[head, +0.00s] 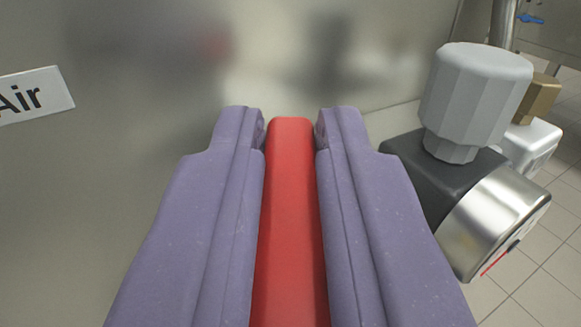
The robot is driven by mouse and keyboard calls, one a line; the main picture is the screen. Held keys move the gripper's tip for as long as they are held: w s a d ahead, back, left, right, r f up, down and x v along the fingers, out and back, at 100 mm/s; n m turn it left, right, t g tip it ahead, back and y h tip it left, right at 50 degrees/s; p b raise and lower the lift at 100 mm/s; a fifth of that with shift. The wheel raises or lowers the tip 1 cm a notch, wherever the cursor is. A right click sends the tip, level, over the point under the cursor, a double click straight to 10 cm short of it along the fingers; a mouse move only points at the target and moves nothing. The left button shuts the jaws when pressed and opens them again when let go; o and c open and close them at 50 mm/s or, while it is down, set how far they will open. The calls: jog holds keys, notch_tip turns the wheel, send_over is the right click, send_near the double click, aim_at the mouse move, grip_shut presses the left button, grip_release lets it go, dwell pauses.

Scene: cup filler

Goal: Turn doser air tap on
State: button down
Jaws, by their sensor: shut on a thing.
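My gripper (291,135) fills the lower middle of the head view, its two purple fingers one on each side of a long red bar, the tap handle (292,220). The fingers are shut on this red handle. The handle's far end shows between the fingertips and its near end runs out of the bottom of the picture. The tap's body and pivot are hidden. A white label reading "Air" (36,96) is on the metal panel at the left.
A brushed metal panel (130,160) stands behind the handle. Close on the right is a regulator with a grey knob (475,95), a black body (420,165) and a round metal gauge (495,220). A brass fitting (540,100) is behind it. Tiled floor (545,285) shows at lower right.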

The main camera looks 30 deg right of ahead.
jog(key=m+g+h, duration=0.4)
jog(key=a+m+g+h, duration=0.1)
jog(key=m+g+h, duration=0.1)
jog(key=h, duration=0.1)
jog(key=shift+w+g, duration=0.4)
jog(key=m+g, duration=0.1)
jog(key=m+g+h, duration=0.1)
jog(key=g, duration=0.1)
jog(key=m+g+h, duration=0.1)
jog(key=g, duration=0.1)
jog(key=shift+w+f+m, duration=0.1)
jog(key=shift+w+m, duration=0.15)
jog(key=shift+m, duration=0.15)
jog(key=shift+w+m+g+h, duration=0.15)
jog(key=shift+m+g+h, duration=0.15)
jog(key=shift+m+g, duration=1.1)
jog(key=shift+g, duration=0.8)
jog(key=c, duration=1.1)
grip_release()
